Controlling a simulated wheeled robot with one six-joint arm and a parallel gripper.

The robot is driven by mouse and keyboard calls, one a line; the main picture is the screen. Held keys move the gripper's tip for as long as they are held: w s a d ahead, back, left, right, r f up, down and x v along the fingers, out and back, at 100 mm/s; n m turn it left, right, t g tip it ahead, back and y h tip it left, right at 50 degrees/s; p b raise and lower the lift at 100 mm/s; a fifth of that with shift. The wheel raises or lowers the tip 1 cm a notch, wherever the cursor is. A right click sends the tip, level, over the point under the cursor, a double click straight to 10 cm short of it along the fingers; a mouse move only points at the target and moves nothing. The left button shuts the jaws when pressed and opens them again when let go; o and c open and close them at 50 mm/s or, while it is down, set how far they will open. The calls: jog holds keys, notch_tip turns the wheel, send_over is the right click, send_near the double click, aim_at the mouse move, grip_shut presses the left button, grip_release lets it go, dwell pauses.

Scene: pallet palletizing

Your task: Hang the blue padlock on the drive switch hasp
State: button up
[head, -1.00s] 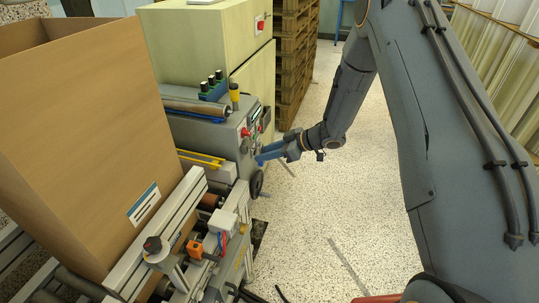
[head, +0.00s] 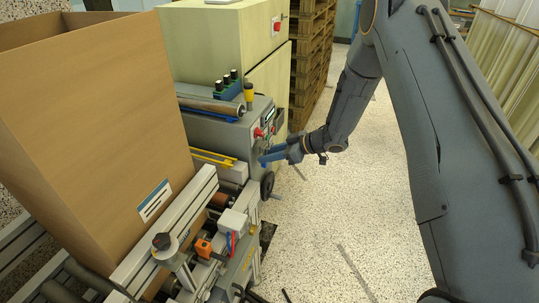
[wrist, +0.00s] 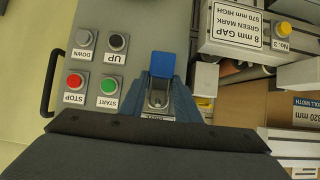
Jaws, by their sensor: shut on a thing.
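My gripper (head: 268,158) is at the front of the grey control panel (head: 240,131), by its lower right side in the head view. In the wrist view my gripper (wrist: 159,92) has its blue-grey fingers closed around a grey metal piece, with the blue padlock (wrist: 162,64) showing just beyond the fingertips. In the head view the padlock (head: 263,161) is a small blue patch at the fingertips. The fingers cover part of the panel there. I cannot make out the drive switch hasp apart from the metal between the fingers, nor whether the padlock touches it.
The panel carries a red STOP button (wrist: 75,82), a green START button (wrist: 109,87), and UP (wrist: 118,42) and DOWN (wrist: 84,38) buttons. A black handwheel (head: 267,185) sits below my gripper. A large carton (head: 95,130) stands at left. The speckled floor at right is open.

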dwell(0.4)
jog(key=o, duration=1.1)
jog(key=shift+d, duration=0.1)
jog(key=s+d+r+m+t+h+b, duration=0.15)
jog(key=d+r+m+h, duration=0.35)
jog(key=d, duration=0.5)
jog(key=s+d+r+m+t+h, duration=0.2)
jog(key=s+d+r+m+h, duration=0.15)
jog(key=d+r, duration=0.5)
jog(key=s+d+m+g+h, duration=0.2)
jog(key=s+m+g, duration=0.3)
jog(key=s, duration=2.3)
jog(key=shift+s+r+g, duration=0.15)
jog(key=shift+r+g, duration=0.1)
jog(key=shift+g, duration=0.8)
